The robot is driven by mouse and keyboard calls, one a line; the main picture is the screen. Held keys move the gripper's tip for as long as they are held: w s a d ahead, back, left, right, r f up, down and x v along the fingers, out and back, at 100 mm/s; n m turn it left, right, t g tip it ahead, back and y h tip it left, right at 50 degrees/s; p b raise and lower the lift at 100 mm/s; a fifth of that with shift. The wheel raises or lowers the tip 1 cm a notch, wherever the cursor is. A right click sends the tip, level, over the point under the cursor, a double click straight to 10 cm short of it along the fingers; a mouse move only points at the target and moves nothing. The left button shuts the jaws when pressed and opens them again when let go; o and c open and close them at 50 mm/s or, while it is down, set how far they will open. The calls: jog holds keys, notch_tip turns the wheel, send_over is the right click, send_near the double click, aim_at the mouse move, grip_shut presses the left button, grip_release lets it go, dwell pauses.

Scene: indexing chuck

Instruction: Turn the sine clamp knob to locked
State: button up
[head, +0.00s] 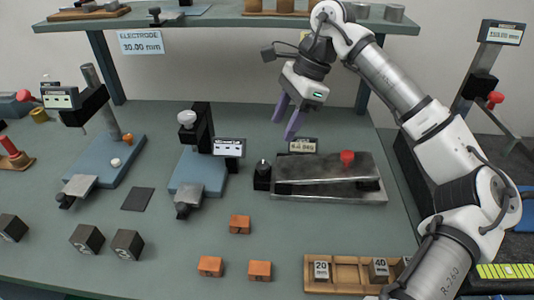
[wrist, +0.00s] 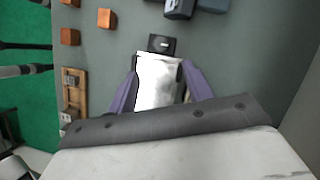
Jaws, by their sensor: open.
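The sine plate (head: 322,190) is a grey metal plate with a tilted upper bar, right of centre on the bench. A red knob (head: 347,157) stands on its right part. A small black block with a dark knob (head: 262,172) sits at its left end; in the wrist view this black block (wrist: 162,43) shows a pale mark. I cannot tell which knob is the clamp, or its setting. My gripper (head: 285,130) is open and empty, above and behind the plate, touching neither knob. In the wrist view its purple fingers (wrist: 160,98) flank the bright plate; the red knob is hidden there.
Several orange blocks (head: 240,224) lie in front of the plate. A wooden tray (head: 338,262) with gauge blocks stands front right. A blue-based gauge stand (head: 200,170) is to the left. A shelf (head: 230,22) runs above the bench at the back.

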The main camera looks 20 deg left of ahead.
aim_at(264, 164)
jog(key=p+x, duration=0.1)
jog(key=x, duration=0.9)
jog(key=shift+a+f+p, duration=0.2)
jog(key=shift+f+p, duration=0.15)
jog(key=shift+p, duration=0.05)
jog(key=c, duration=1)
